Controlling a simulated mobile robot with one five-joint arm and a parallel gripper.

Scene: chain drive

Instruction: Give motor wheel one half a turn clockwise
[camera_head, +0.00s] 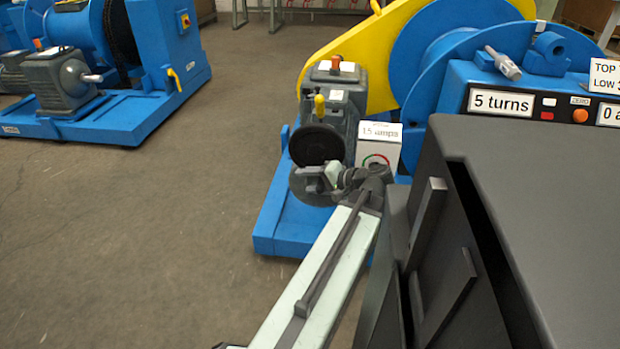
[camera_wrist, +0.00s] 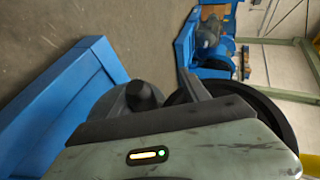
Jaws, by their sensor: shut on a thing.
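The motor wheel (camera_head: 316,145) is a black disc on the front of a grey motor (camera_head: 343,95) in the head view. A grey disc (camera_head: 303,190) sits just below it. My gripper (camera_head: 314,178) is at the lower edge of the black wheel, in front of the grey disc. In the wrist view the wheel's dark rim (camera_wrist: 262,112) curves right of the finger (camera_wrist: 195,87), and a dark rounded knob stands on the left. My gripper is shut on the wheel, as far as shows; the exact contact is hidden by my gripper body.
A meter box (camera_head: 379,145) reading about 15 amps stands right of the wheel. A yellow guard (camera_head: 362,45) and a blue drum (camera_head: 425,45) rise behind. A panel sign (camera_head: 500,102) reads 5 turns. Another blue machine (camera_head: 110,110) stands left, with clear floor between.

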